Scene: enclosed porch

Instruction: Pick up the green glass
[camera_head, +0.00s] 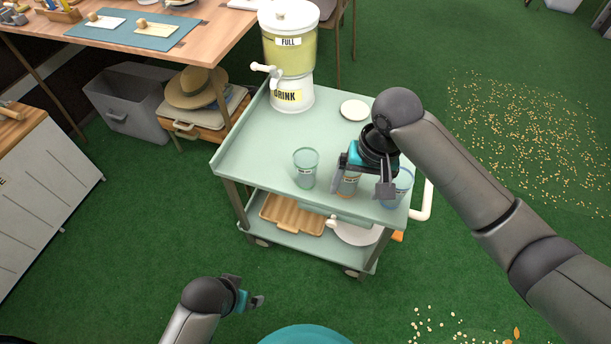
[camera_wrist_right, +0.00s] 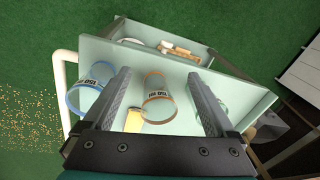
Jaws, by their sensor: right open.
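The green glass (camera_head: 306,170) stands upright on the cart's top, left of my right gripper in the head view. In the right wrist view the green glass (camera_wrist_right: 221,104) is partly hidden behind the right-hand finger. My right gripper (camera_head: 367,178) is open and holds nothing. In the wrist view its fingers (camera_wrist_right: 159,76) frame an orange-rimmed glass (camera_wrist_right: 157,97), with the green glass outside them. The orange-rimmed glass (camera_head: 348,184) is partly covered by the gripper in the head view. My left gripper (camera_head: 247,297) is low in front of the cart; its jaw opening is unclear.
A blue-rimmed glass (camera_head: 400,190) stands at the cart's right end, close to my right gripper. A drink dispenser (camera_head: 289,55) and a white plate (camera_head: 354,110) are farther back on the cart (camera_head: 258,150). The cart top left of the green glass is clear.

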